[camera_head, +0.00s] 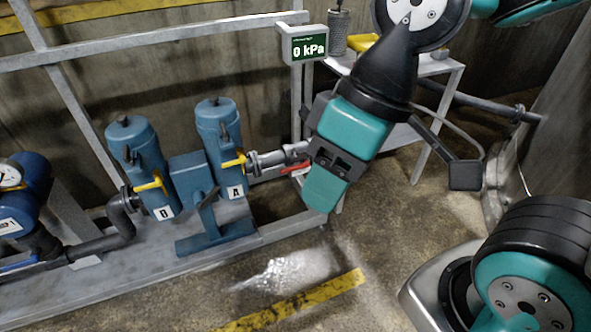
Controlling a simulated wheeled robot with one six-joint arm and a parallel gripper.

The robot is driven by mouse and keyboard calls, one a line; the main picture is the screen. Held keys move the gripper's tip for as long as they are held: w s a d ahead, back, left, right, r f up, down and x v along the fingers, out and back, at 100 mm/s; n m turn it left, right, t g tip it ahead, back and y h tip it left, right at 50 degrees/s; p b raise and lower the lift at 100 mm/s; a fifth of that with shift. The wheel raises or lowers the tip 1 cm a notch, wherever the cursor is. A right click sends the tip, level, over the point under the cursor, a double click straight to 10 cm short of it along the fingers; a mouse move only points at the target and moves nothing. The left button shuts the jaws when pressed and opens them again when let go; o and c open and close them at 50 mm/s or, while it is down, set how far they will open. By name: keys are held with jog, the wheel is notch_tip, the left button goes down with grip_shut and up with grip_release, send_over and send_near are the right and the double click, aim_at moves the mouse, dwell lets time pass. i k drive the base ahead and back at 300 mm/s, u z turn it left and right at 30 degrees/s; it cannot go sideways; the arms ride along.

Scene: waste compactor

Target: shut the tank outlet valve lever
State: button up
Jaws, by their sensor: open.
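A red lever (295,169) sits on the grey pipe to the right of the canister marked A, and I take it for the valve lever. It lies roughly level, and part of it is hidden behind my gripper. My gripper (322,188) points down just right of the red lever and overlaps its right end in the picture. Its jaws are open. I cannot tell whether it touches the lever. A blue lever (18,265) shows at the far left on the lower pipe.
Blue canisters A (222,150) and B (143,170) stand on the grey skid (130,270), with yellow handles. A display (303,47) reads 0 kPa. A metal shelf (440,82) stands behind my arm. A wet patch (290,270) and yellow stripe mark open floor in front.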

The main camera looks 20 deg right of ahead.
aim_at(305, 164)
jog(key=u, duration=0.4)
jog(key=k, duration=0.5)
jog(key=u, duration=0.65)
jog(key=i, duration=1)
jog(key=z, duration=1.25)
jog(key=i, duration=0.45)
jog(key=z, duration=0.4)
